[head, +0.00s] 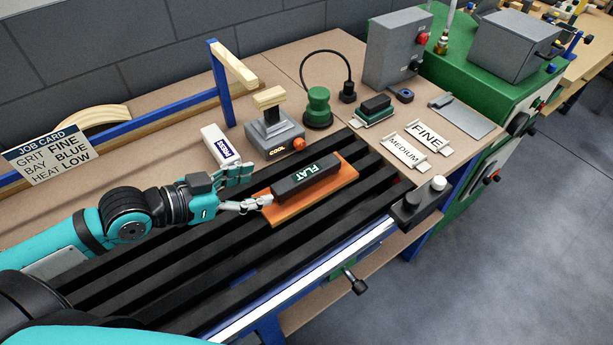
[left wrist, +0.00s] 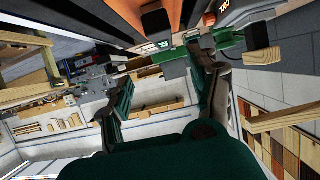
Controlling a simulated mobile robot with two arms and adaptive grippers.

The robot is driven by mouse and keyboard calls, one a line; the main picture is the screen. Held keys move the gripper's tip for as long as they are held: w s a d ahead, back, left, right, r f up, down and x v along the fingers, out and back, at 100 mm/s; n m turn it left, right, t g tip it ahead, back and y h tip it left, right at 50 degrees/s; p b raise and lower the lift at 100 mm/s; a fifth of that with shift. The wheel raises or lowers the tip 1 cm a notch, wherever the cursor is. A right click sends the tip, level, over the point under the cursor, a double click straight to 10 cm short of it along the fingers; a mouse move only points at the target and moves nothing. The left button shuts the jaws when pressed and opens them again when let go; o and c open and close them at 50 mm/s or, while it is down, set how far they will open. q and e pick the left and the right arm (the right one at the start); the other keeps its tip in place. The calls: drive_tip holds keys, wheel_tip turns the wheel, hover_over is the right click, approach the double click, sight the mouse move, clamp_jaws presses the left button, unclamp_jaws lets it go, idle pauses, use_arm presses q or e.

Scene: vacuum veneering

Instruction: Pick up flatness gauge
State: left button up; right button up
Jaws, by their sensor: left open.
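The flatness gauge (head: 306,178) is a dark bar with a light "FLAT" label. It lies on an orange-brown board (head: 341,182) across the black slats of the bench. My left gripper (head: 260,186) is open and empty at the left end of the gauge, its fingers spread and one fingertip close to the board's left edge. I cannot tell whether that finger touches. In the left wrist view the open fingers of the left gripper (left wrist: 165,80) frame the gap between them, with dark and orange surfaces at the top. My right gripper is not in view.
A dark control box (head: 417,204) sits at the bench's front edge. The front slats are clear.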

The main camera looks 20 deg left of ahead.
sight(306, 173)
use_arm(q)
drive_tip(key=x, duration=0.4)
drive_tip(key=shift+w+d, duration=0.1)
drive_tip(key=shift+w, duration=0.25)
drive_tip(key=p+x, duration=0.1)
drive_tip(key=x, duration=0.3)
drive_tip(key=shift+f, duration=0.15)
drive_tip(key=shift+w+d+f, duration=0.25)
drive_tip(key=shift+w+d, duration=0.05)
drive_tip(key=shift+w, duration=0.05)
drive_tip(key=shift+w+d+f+p, duration=0.1)
drive_tip(key=shift+w+d+p, duration=0.05)
drive_tip(key=shift+w+p, duration=0.15)
drive_tip(key=x, duration=0.1)
drive_tip(key=p+x, duration=0.1)
drive_tip(key=x, duration=0.1)
drive_tip(key=shift+w+f, duration=0.2)
drive_tip(key=shift+w, duration=0.15)
drive_tip(key=shift+w+d+f, duration=0.15)
drive_tip(key=shift+w+f, duration=0.05)
drive_tip(key=shift+f, duration=0.05)
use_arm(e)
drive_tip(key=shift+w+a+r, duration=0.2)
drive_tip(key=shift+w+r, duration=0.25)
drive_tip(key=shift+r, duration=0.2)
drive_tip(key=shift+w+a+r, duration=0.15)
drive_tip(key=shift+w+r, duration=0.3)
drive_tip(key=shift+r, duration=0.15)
use_arm(q)
drive_tip(key=shift+c, duration=0.2)
